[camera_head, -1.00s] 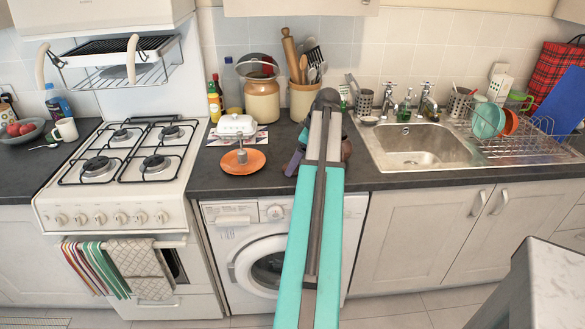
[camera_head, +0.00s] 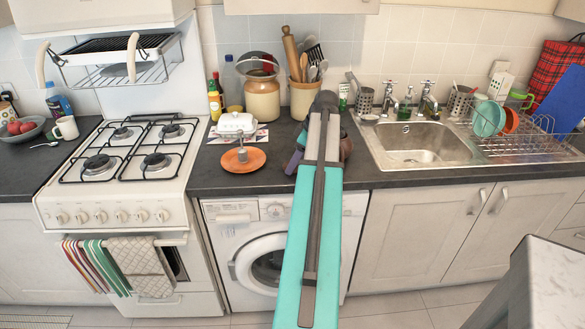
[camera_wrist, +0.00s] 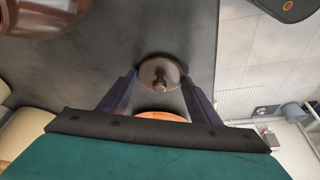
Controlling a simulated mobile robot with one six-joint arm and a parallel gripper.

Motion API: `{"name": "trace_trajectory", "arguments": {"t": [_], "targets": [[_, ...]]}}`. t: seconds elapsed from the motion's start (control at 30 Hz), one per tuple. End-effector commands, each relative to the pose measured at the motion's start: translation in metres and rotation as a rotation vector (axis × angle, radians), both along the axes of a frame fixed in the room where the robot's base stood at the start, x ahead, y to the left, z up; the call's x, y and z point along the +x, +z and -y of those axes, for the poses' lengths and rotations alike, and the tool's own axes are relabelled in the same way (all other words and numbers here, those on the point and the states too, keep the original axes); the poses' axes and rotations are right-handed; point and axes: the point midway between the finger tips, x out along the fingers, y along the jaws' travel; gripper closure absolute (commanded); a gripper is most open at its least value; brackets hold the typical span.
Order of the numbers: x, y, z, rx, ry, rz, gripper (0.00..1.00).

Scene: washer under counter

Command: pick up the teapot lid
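The teapot lid (camera_wrist: 172,76) is a brown disc with a small knob, lying on the dark worktop in the wrist view. My gripper (camera_wrist: 159,80) is open, with a dark finger on either side of the lid and a gap showing on both sides. A glossy brown body, apparently the teapot (camera_wrist: 45,12), is cut off at the upper left. In the head view my arm covers most of that spot; a brown part of the teapot (camera_head: 346,147) shows to its right, and I cannot see the lid there.
An orange plate (camera_head: 236,166) lies left of my arm; its edge shows between the fingers in the wrist view (camera_wrist: 163,116). A white covered dish (camera_head: 236,122), a jar (camera_head: 262,98) and a utensil pot (camera_head: 303,101) stand behind. The sink (camera_head: 420,158) is to the right.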

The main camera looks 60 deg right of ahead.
Motion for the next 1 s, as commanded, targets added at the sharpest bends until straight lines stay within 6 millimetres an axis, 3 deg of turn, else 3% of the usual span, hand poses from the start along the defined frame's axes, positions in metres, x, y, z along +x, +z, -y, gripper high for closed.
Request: {"name": "trace_trajectory", "arguments": {"t": [0.47, 0.9, 1.0], "targets": [[0.0, 0.003, 0.001, -0.001, 0.0, 0.0, 0.65], [0.0, 0.035, 0.001, -0.002, -0.001, 0.001, 0.65], [-0.019, 0.035, -0.002, 0.0, -0.004, 0.0, 0.65]]}}
